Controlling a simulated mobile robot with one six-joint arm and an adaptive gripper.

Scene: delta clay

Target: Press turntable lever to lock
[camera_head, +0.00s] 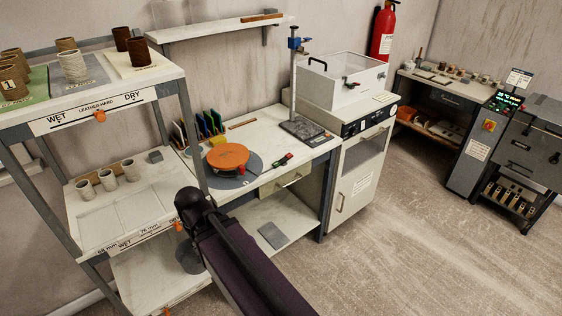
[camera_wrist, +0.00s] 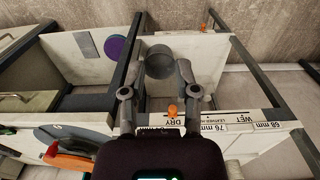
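The turntable (camera_head: 229,157) is an orange disc on a round grey base, on the white workbench in the head view. In the wrist view the orange turntable (camera_wrist: 72,161) is at the lower left, partly hidden by my wrist. My gripper (camera_wrist: 161,60) is open, its two fingers apart, left of the workbench near the shelf rack, away from the turntable. A grey round object (camera_wrist: 159,63) shows between the fingers, seemingly beyond them. My arm hides the gripper in the head view.
A shelf rack (camera_head: 187,125) with clay cups (camera_head: 130,170) and WET/DRY labels stands left of the workbench (camera_head: 262,120). A white cabinet (camera_head: 345,165) adjoins on the right. The floor (camera_head: 430,230) at right is clear.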

